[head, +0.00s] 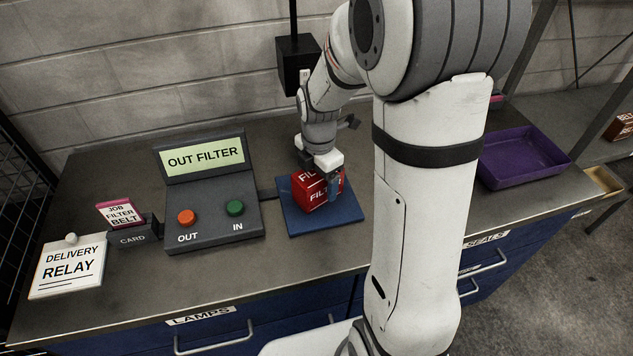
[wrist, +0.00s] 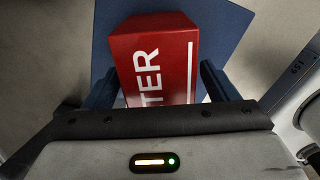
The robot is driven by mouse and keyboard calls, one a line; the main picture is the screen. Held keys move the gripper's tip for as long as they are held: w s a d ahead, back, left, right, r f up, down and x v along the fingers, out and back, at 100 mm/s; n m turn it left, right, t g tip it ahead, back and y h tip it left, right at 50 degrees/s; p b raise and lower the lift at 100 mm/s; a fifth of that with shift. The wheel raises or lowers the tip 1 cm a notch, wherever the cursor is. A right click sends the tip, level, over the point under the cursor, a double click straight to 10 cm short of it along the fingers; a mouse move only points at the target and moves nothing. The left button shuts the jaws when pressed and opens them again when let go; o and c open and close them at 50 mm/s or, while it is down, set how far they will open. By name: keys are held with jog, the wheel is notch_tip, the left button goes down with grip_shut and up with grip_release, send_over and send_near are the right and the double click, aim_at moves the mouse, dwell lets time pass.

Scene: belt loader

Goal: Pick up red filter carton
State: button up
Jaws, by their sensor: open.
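The red filter carton (head: 318,191) sits on a blue mat (head: 345,213) on the counter, with white lettering on its faces. My gripper (head: 322,180) is over the carton, pointing down. In the wrist view the carton (wrist: 155,62) lies between the two blue fingers of my gripper (wrist: 154,88), one at each side. The jaws are open, and a narrow gap seems to show beside the right finger. The carton's near end is hidden by the gripper body in the wrist view. My arm covers part of the counter right of the mat.
A control box (head: 212,210) left of the mat reads OUT FILTER and has orange OUT and green IN buttons. A card holder (head: 133,234) and a DELIVERY RELAY note (head: 68,267) stand further left. A purple tray (head: 520,160) sits at the right. A black post rises behind my gripper.

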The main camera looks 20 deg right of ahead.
jog(key=shift+f, duration=0.9)
jog(key=shift+c, duration=0.2)
jog(key=shift+r, duration=0.15)
jog(key=c, duration=1.3)
